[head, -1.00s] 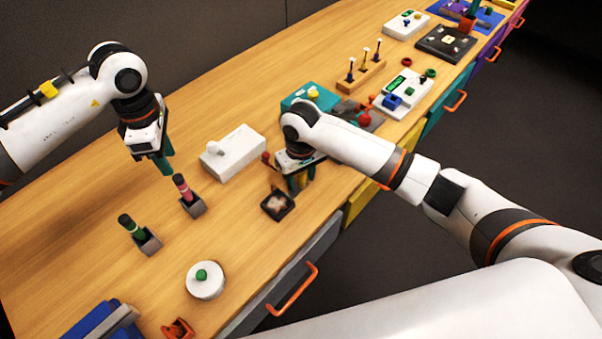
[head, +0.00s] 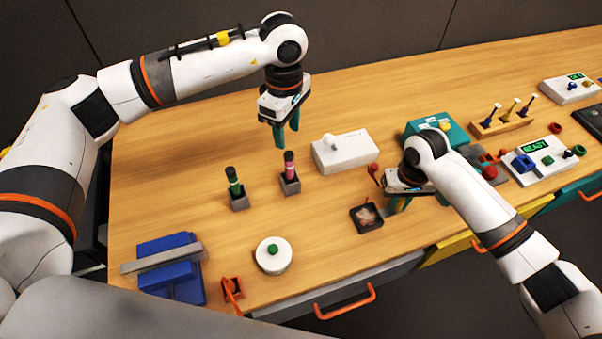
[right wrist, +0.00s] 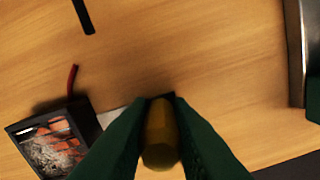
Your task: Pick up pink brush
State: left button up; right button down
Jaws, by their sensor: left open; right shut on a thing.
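The pink brush (head: 289,164) stands upright in a small grey holder (head: 290,187), its dark end up. My left gripper (head: 287,132) is open and empty, fingers down, a little above and behind the brush and apart from it. My right gripper (head: 397,203) is low over the table beside a small dark tray (head: 366,219). In the right wrist view, its green fingers are shut on a brownish-yellow rounded handle (right wrist: 160,137). The lower part of that handle is hidden.
A green brush (head: 234,181) stands in another grey holder left of the pink one. A white box with a knob (head: 345,155) is to the right. A round white thing with a green knob (head: 272,256) and a blue block (head: 170,270) are in front.

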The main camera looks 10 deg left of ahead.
aim_at(289, 165)
pick_arm(q)
jog(key=f+m, duration=0.1)
jog(key=f, duration=0.1)
jog(key=f+m, duration=0.3)
jog(key=f, duration=0.1)
jog(key=shift+w+a+f+m, duration=0.15)
jog(key=shift+w+a+m, duration=0.1)
jog(key=shift+m, duration=0.15)
jog(key=f, duration=0.4)
jog(key=shift+s+d+f, duration=0.3)
jog(key=shift+s+d, duration=0.05)
jog(key=shift+s, duration=0.05)
jog(key=shift+f, duration=0.4)
jog(key=shift+r, duration=0.1)
grip_shut()
